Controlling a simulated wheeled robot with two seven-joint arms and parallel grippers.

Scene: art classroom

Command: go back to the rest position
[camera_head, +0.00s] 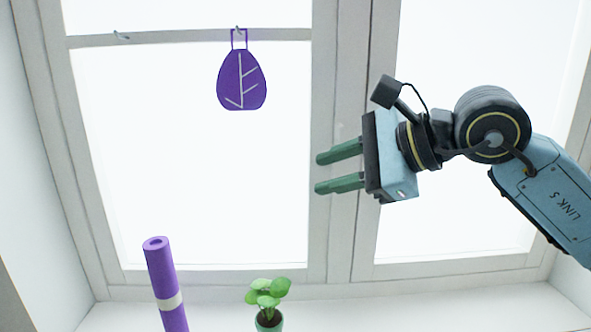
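My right gripper (318,173) comes in from the right and points left, in front of the window's middle frame post. Its two green fingers are apart with nothing between them. A purple leaf-shaped ornament (230,80) with pale veins hangs by a loop from a hook on the window's upper crossbar. The gripper is to the right of it and lower in the picture, not touching it. My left gripper does not show.
A purple roll (161,275) with a pale band stands at the lower left. A small potted plant (268,300) stands on the white sill (400,312) at the bottom. An empty hook (121,36) is on the crossbar at the left. The sill's right part looks clear.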

